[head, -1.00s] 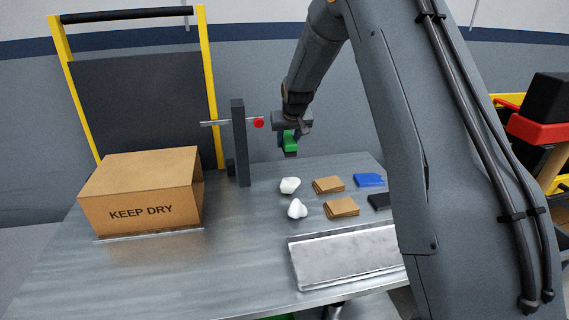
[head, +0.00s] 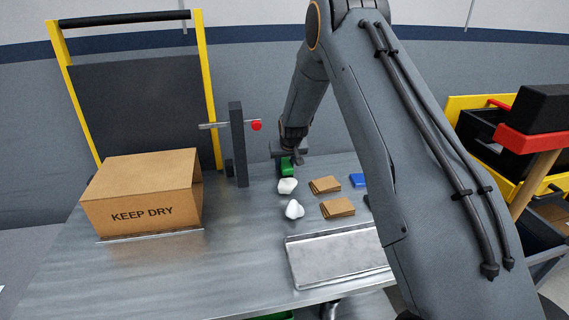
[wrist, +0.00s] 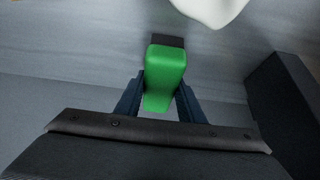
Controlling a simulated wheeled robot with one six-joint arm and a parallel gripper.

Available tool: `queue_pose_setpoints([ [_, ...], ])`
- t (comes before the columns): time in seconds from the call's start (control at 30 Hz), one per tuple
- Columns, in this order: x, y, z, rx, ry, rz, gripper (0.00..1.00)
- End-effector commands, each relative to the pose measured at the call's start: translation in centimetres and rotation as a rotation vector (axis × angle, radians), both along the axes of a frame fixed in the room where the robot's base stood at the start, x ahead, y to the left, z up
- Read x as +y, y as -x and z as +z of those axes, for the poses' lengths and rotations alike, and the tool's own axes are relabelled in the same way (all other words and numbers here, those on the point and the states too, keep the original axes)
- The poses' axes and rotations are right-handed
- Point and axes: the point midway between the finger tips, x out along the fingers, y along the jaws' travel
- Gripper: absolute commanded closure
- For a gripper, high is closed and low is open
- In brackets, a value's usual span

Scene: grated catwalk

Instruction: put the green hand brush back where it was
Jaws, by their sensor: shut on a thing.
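The green hand brush (head: 287,167) is in my gripper (head: 287,160), low over the back of the metal table, just behind a white crumpled lump (head: 288,186). In the wrist view the brush (wrist: 164,75) lies between the two dark fingers of my gripper (wrist: 158,98), which are shut on it. A dark part of the brush shows at its far end. I cannot tell whether the brush touches the table.
A dark post (head: 238,145) with a red-ended bar stands left of my gripper. A KEEP DRY carton (head: 142,192) is at the left. Another white lump (head: 294,209), brown cards (head: 338,207), a blue piece (head: 358,180) and a metal tray (head: 338,259) lie in front and right.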

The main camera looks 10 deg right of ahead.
Motion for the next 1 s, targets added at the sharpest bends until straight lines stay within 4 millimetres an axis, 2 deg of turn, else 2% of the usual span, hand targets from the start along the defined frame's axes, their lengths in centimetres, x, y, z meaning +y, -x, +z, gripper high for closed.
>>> queue_pose_setpoints([
  [0.23, 0.0, 0.0, -0.3, 0.000, 0.000, 0.001, 0.89],
  [0.27, 0.1, 0.0, -0.3, 0.001, 0.000, 0.001, 0.60],
  [0.33, 0.1, 0.0, -0.2, 0.001, 0.000, 0.001, 0.48],
  [0.37, 0.1, 0.0, -0.2, 0.001, 0.000, 0.001, 0.46],
  [0.77, 0.1, 0.1, 0.4, 0.000, 0.000, 0.001, 0.46],
  [1.0, 0.0, 1.6, 3.0, -0.002, 0.001, 0.001, 0.46],
])
